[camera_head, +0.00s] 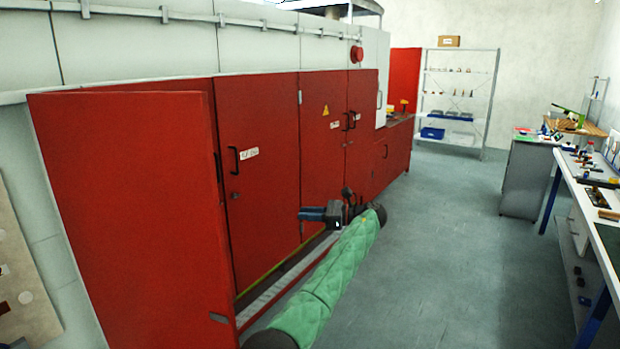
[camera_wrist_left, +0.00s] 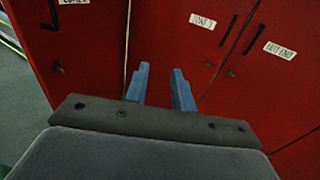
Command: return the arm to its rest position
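My left arm, in a green quilted sleeve, reaches forward from the bottom of the head view. Its left gripper (camera_head: 312,214) has blue fingers that point left, toward the red cabinet doors (camera_head: 258,160). In the left wrist view the two blue fingers of the gripper (camera_wrist_left: 160,88) stand apart with nothing between them. Red doors (camera_wrist_left: 175,40) with black handles and white labels lie beyond the fingertips. I see no contact between fingers and doors. My right gripper is in neither view.
A red door panel (camera_head: 130,210) stands open at the left, near my arm. Workbenches with small parts (camera_head: 595,195) line the right side. A shelf rack (camera_head: 458,95) stands at the back. The grey-green floor (camera_head: 440,250) between is clear.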

